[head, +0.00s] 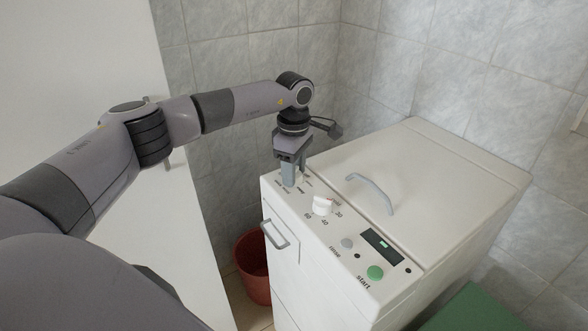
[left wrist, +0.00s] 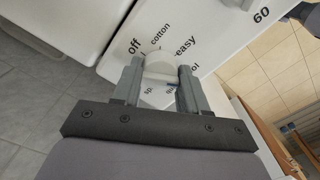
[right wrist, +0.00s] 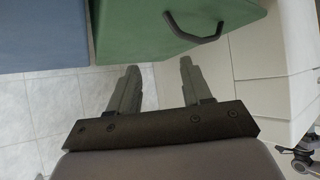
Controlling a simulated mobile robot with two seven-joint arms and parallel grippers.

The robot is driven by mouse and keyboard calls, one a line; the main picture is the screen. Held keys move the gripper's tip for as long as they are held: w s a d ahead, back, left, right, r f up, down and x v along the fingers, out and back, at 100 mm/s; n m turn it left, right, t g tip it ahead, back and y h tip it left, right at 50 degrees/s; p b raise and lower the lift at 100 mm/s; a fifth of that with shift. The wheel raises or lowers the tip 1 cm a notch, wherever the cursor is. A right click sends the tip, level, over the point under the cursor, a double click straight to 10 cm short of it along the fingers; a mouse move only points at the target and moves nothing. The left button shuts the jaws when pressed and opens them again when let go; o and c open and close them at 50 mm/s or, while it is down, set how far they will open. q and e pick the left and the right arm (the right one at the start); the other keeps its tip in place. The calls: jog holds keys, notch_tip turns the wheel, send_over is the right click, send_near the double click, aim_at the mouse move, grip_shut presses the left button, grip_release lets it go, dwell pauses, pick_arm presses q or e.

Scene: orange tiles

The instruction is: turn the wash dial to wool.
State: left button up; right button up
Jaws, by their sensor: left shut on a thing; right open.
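The washing machine (head: 455,160) is white, with a sloped control panel along its front top edge. The wash dial (left wrist: 160,68) is a white knob at the panel's left end, with printed words around it. "Off", "cotton" and "easy" can be read; the other words are partly hidden by the fingers. My left gripper (head: 291,172) points down over the dial, and its fingers are shut on the dial's two sides. In the left wrist view, which word the dial points to cannot be told. My right gripper (right wrist: 158,85) is open and empty, away from the panel.
A second white dial (head: 322,205) with temperature numbers sits right beside the left gripper. Further along are a grey button (head: 347,243), a small display (head: 382,246) and a green start button (head: 375,272). A lid handle (head: 371,193) rises behind. A red bin (head: 254,268) stands on the floor.

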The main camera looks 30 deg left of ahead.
pick_arm(q)
jog(key=o, duration=1.1)
jog(key=shift+c, duration=0.2)
jog(key=shift+r+b, duration=0.45)
jog(key=shift+r, duration=3.2)
